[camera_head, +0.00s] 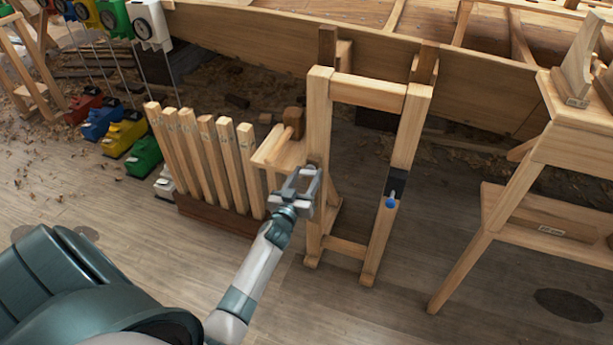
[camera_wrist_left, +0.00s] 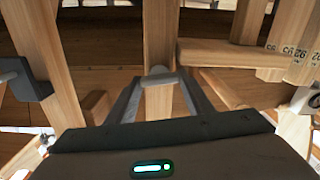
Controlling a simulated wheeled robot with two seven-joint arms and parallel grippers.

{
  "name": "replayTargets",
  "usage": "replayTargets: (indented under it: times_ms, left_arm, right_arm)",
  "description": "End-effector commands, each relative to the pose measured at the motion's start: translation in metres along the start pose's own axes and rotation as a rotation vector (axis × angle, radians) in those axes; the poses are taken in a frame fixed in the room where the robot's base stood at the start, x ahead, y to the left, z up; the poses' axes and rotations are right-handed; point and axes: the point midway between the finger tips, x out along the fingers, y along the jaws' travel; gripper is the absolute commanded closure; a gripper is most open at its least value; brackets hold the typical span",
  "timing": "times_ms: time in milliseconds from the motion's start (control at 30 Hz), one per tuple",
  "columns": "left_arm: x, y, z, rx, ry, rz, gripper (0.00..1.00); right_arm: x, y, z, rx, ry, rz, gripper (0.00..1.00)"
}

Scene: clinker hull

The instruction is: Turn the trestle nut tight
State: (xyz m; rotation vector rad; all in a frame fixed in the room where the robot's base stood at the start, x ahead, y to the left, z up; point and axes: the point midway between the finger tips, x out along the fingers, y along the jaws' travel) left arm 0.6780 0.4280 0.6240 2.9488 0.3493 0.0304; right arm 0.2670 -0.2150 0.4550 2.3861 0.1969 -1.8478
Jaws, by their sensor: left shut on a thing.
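The wooden trestle (camera_head: 319,115) stands upright against the hull, with two posts and a top rail. My left gripper (camera_head: 311,175) is at its left post, about mid-height. In the left wrist view, the fingertips (camera_wrist_left: 157,78) are shut on a small pale grey piece (camera_wrist_left: 157,70) in front of a wooden post, which I take to be the trestle nut. The fingers hide most of it, so its turn cannot be read. The right post carries a black plate (camera_head: 396,182) with a blue knob (camera_head: 390,203), apart from my gripper. My right gripper is not in view.
Several upright wooden slats (camera_head: 205,160) stand in a dark base left of the trestle. A wooden stand (camera_head: 510,190) is at the right. The planked hull (camera_head: 240,38) runs behind. Coloured blocks (camera_head: 122,138) lie at the left. Floor in front is clear.

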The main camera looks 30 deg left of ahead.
Motion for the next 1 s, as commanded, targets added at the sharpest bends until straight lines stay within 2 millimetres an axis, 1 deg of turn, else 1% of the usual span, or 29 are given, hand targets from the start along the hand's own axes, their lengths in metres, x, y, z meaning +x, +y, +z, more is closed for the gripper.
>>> replayTargets:
  times_ms: [167, 400, 800, 1000]
  left_arm:
    - [-0.0002, 0.0002, 0.0002, 0.079, -0.001, -0.001, 0.76]
    - [-0.0002, 0.0010, 0.0005, 0.256, -0.001, -0.001, 0.76]
    - [-0.0003, 0.0022, 0.0016, 0.580, -0.001, 0.000, 0.76]
    - [-0.0003, 0.0025, 0.0019, 0.682, -0.002, 0.000, 0.76]
  right_arm:
    - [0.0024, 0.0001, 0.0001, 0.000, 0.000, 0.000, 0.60]
    - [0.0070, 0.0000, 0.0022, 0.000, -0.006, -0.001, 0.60]
    - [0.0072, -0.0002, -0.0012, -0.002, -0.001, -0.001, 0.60]
    - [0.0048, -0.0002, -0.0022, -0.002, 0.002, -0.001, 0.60]
